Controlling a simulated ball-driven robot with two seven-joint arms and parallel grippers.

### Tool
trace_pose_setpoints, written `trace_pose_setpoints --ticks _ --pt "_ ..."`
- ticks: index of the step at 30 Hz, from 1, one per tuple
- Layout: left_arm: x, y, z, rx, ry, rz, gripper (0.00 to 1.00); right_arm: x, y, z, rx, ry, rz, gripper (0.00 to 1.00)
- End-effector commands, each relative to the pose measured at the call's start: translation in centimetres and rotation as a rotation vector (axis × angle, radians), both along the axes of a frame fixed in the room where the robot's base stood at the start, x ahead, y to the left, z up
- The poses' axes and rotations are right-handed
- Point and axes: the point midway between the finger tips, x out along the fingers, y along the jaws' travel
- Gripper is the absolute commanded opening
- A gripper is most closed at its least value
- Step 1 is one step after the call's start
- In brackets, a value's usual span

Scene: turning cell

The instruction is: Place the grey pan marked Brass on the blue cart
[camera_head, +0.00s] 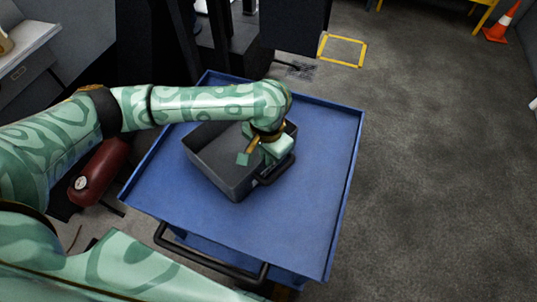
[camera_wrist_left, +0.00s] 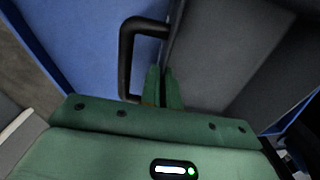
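The grey pan (camera_head: 223,175) is an open, dark grey box with a black loop handle, over the middle of the blue cart's top (camera_head: 300,215). It looks level and appears to sit on the cart, though its underside is hidden. Its marking is not readable. My left gripper (camera_head: 262,152) is at the pan's right wall, by the handle. In the left wrist view its two green fingers (camera_wrist_left: 164,88) are close together, one on each side of the pan's wall (camera_wrist_left: 225,60), beside the black handle (camera_wrist_left: 127,60). My right gripper is out of view.
The cart has a low raised rim and a black push handle (camera_head: 210,258) at its near side. Bare cart top lies right of and in front of the pan. Dark machinery stands behind, a red tank (camera_head: 98,172) to the left. Grey floor is open to the right.

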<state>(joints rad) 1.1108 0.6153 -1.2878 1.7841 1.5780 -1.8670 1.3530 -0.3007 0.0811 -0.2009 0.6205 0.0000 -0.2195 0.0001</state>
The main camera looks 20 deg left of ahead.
Motion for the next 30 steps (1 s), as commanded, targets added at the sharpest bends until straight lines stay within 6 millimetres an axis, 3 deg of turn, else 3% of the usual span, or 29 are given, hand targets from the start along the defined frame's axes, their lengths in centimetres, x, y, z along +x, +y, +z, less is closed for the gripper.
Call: trace_pose_setpoints --ticks 5,6,8,17,20,30 --pt "0.0 0.0 0.1 0.001 -0.001 0.0 0.0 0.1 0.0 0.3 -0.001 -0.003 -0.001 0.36" --pt "0.0 0.0 0.0 0.001 -0.001 0.0 0.12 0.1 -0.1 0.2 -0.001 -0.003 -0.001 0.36" --pt "0.0 0.0 -0.1 0.001 0.0 0.0 0.25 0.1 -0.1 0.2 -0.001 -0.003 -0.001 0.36" --pt "0.0 0.0 0.0 0.0 -0.001 0.0 0.25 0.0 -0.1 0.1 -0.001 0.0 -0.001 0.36" --pt "0.0 0.0 1.5 -0.001 -0.005 0.001 0.25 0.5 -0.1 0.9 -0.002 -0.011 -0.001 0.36" --pt "0.0 0.0 9.6 0.0 -0.009 0.002 0.25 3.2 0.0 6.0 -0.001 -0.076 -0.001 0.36"
